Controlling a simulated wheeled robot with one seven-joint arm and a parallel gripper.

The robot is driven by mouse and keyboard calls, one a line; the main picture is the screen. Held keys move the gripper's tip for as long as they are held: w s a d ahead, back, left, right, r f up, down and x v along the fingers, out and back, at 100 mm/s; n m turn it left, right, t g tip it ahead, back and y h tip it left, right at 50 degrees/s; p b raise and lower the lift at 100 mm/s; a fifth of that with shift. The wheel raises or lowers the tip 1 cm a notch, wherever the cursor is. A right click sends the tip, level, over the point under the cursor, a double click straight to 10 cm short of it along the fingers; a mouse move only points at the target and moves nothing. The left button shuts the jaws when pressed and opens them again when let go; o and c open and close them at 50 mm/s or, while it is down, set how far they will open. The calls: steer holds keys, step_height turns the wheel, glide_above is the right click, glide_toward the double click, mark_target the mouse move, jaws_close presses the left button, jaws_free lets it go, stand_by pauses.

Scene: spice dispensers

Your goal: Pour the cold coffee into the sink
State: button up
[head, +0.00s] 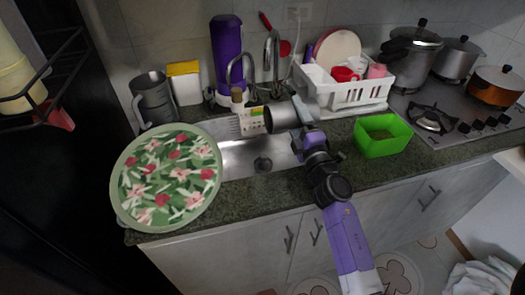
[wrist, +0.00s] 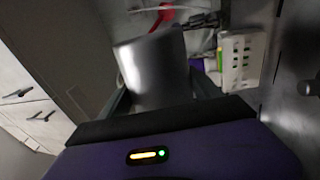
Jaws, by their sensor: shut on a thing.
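A grey metal cup (head: 282,117) is held above the sink (head: 237,160), near its back right part. The cup is tipped well over, nearly on its side, with its mouth seemingly toward the left in the head view. My gripper (head: 302,104) is shut on the cup from the right. In the wrist view the cup (wrist: 152,72) sits between the fingers of my gripper (wrist: 160,92). No coffee can be made out, in the cup or falling. The dark drain shows in the sink basin below.
A tall faucet (head: 273,60) and a purple bottle (head: 227,55) stand behind the sink. A white dish rack (head: 345,95) and a green container (head: 383,135) are at right. A floral round tray (head: 125,190) and a metal pitcher (head: 153,98) are at left.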

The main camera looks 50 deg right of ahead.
steer(key=shift+w+a+r+n+p, duration=0.2)
steer(key=shift+r+n+p, duration=0.3)
steer(key=shift+n, duration=0.2)
